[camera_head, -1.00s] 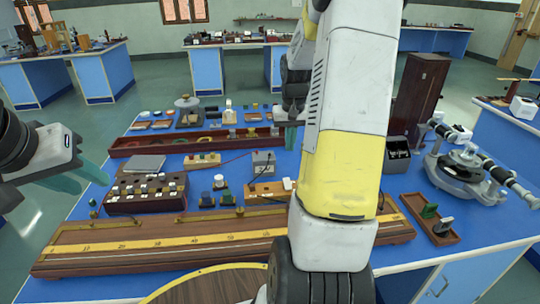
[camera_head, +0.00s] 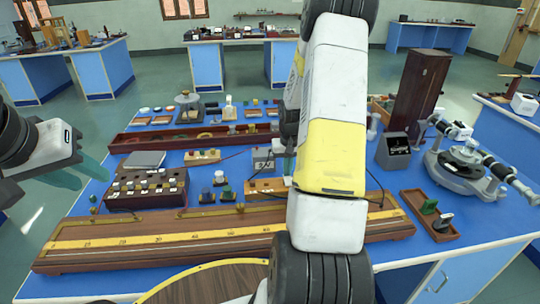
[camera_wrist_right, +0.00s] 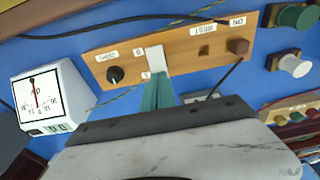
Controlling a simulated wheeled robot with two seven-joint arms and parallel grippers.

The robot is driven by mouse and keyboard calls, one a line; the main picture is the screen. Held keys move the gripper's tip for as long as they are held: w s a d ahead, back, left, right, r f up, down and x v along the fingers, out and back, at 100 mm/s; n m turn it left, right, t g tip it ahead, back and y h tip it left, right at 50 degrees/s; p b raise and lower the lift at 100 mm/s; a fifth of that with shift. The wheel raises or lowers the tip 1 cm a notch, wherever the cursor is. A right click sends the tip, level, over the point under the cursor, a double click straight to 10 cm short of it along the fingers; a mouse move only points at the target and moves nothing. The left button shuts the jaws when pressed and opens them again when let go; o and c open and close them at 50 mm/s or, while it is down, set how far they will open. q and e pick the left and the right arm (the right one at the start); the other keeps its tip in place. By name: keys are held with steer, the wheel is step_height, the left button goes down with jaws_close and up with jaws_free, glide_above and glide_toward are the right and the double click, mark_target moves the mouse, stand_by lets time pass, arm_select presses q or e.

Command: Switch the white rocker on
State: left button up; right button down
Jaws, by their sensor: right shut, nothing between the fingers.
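The white rocker (camera_wrist_right: 157,60) stands on a wooden panel (camera_wrist_right: 204,43) in the right wrist view, between a black knob (camera_wrist_right: 115,75) and a brown button (camera_wrist_right: 238,46). My right gripper (camera_wrist_right: 158,92) is shut and empty, its teal fingers overlapping the rocker's near end; contact cannot be told. In the head view the same panel (camera_head: 262,187) is partly behind my right arm, and the right fingertips are mostly hidden. My left gripper (camera_head: 78,172) is open and empty at the left, off the bench edge. The rocker's tilt is not clear.
A white meter box (camera_wrist_right: 48,100) stands beside the panel. A cable crosses near the brown button. A long wooden rail with a yellow scale (camera_head: 150,240) lies in front, and a keyed dark box (camera_head: 146,190) is at left. A spectrometer (camera_head: 465,170) stands at right.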

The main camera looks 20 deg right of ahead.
steer(key=shift+w+f+g, duration=0.15)
steer(key=shift+f+g, duration=0.15)
stand_by(0.4)
steer(key=shift+s+a+r, duration=0.1)
steer(key=shift+s+r, duration=0.05)
steer(key=shift+s, duration=0.3)
steer(key=shift+s+a+r, duration=0.1)
steer(key=shift+s+r, duration=0.05)
steer(key=shift+s, duration=0.25)
step_height(320, 180, up, 14)
stand_by(0.6)
